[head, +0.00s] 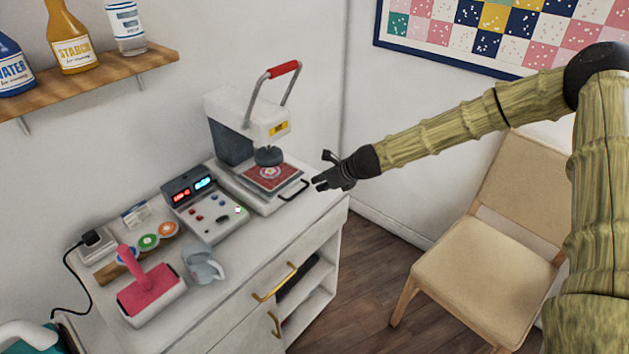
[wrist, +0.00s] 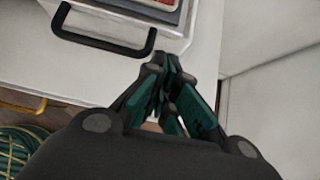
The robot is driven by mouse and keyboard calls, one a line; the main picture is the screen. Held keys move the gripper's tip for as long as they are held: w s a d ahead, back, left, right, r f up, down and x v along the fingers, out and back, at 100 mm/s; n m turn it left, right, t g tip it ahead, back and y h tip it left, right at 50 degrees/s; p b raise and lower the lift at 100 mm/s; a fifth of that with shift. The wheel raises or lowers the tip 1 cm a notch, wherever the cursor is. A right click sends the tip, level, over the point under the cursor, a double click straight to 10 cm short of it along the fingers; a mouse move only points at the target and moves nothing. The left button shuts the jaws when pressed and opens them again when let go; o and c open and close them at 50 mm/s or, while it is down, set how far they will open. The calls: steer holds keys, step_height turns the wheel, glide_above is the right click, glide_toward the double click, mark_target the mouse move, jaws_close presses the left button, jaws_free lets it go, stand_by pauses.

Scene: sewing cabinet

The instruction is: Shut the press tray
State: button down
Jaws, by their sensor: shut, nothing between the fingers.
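The press (head: 245,125) stands at the far right end of the white cabinet top, with a red-handled lever raised above it. Its tray (head: 262,205) sits under the round press head and carries a red patterned piece (head: 270,176). A black handle (head: 294,190) is on the tray's front. In the wrist view the tray (wrist: 175,38) and its black handle (wrist: 102,45) show at the top, left of the fingers. My gripper (head: 318,183) is shut and empty, just right of the handle and apart from it. It also shows in the wrist view (wrist: 160,68).
A control box (head: 208,212) with lit displays stands left of the press. A wooden chair (head: 480,245) stands right of the cabinet. Gold drawer handles (head: 274,284) stick out in front.

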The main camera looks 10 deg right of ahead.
steer(key=shift+s+d+r, duration=0.7)
steer(key=shift+s+d, duration=0.15)
steer(key=shift+d, duration=0.15)
steer(key=v, duration=0.7)
steer(key=shift+s+r+b, duration=0.25)
steer(key=shift+r+b, duration=0.1)
steer(key=shift+b, duration=0.1)
steer(key=s+a+f+n+g+h, duration=0.2)
steer(key=s+f+n, duration=0.4)
steer(key=s+f, duration=0.4)
steer(key=s+a+f+n+g+h, duration=0.15)
steer(key=s+f+n, duration=0.35)
steer(key=s+f, duration=0.55)
steer(key=s+f+n+g, duration=0.1)
steer(key=s+f+n, duration=0.3)
steer(key=s, duration=0.4)
steer(key=s+f+n+g+h, duration=0.1)
steer(key=s+f+n, duration=0.3)
steer(key=s+n, duration=0.3)
steer(key=s+f+n+g, duration=0.1)
steer(key=s+f+n, duration=0.3)
steer(key=s, duration=0.7)
steer(key=shift+s+d+n+g+h, duration=0.25)
steer(key=shift+d+n+g+h, duration=0.1)
steer(key=shift+n, duration=0.75)
steer(key=c, duration=2.2)
jaws_free()
